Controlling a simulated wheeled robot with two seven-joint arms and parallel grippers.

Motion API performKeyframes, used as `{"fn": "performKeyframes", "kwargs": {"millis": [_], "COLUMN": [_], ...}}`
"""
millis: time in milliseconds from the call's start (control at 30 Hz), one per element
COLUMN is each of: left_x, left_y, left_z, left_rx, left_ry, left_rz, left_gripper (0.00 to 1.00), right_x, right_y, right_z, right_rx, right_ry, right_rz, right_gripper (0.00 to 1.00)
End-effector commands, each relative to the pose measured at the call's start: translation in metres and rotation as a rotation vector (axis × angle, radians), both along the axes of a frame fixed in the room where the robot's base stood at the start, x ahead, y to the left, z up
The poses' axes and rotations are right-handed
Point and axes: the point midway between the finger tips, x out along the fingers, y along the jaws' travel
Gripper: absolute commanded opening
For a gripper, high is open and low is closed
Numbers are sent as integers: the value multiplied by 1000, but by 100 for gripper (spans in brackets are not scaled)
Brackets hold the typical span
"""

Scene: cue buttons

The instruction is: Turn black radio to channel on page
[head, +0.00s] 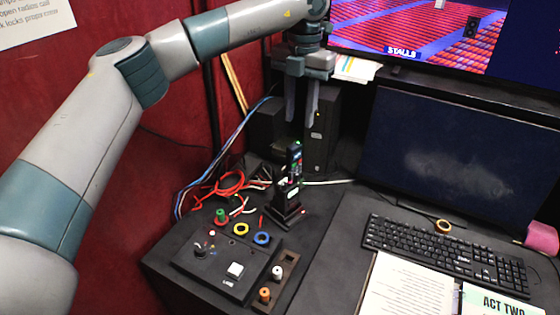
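The black radio (294,166) stands upright in a black stand (288,213) near the middle of the desk. Small green and red marks show on it; its channel setting is too small to read. My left gripper (301,112) points down above and slightly behind the radio in the picture, its two fingers apart with nothing between them. An open page (405,290) of print lies at the bottom right, its text too small to read. Beside it a page headed ACT TWO (497,303) is partly cut off. My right gripper is not in view.
A black button box (212,265) with colored rings and a white button sits front left of the radio. Red and blue cables (222,185) lie behind it. A keyboard (445,252), dark monitor (455,155) and pink roll (542,238) are at the right. Black speakers (321,130) stand behind the radio.

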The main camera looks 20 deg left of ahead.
Motion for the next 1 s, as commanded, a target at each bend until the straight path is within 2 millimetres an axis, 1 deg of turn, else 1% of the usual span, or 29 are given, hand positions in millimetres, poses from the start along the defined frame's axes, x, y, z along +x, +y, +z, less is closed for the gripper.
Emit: {"fn": "performKeyframes", "kwargs": {"millis": [33,167,500,667,867,1000], "left_x": [-1,-2,-2,-2,-2,-2], "left_y": [-3,-7,-7,-7,-6,-6], "left_z": [1,0,-1,-5,-21,-41], "left_rx": [1,1,0,1,2,2], "left_ry": [1,3,2,3,3,5], "left_rz": [7,20,20,21,19,19], "left_gripper": [31,31,31,31,31,31], "right_x": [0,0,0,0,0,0], "right_y": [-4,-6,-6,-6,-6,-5], "right_z": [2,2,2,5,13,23], "right_rx": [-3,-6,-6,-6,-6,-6], "right_ry": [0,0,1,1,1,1], "right_rz": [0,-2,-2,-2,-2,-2], "right_gripper": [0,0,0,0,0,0]}}
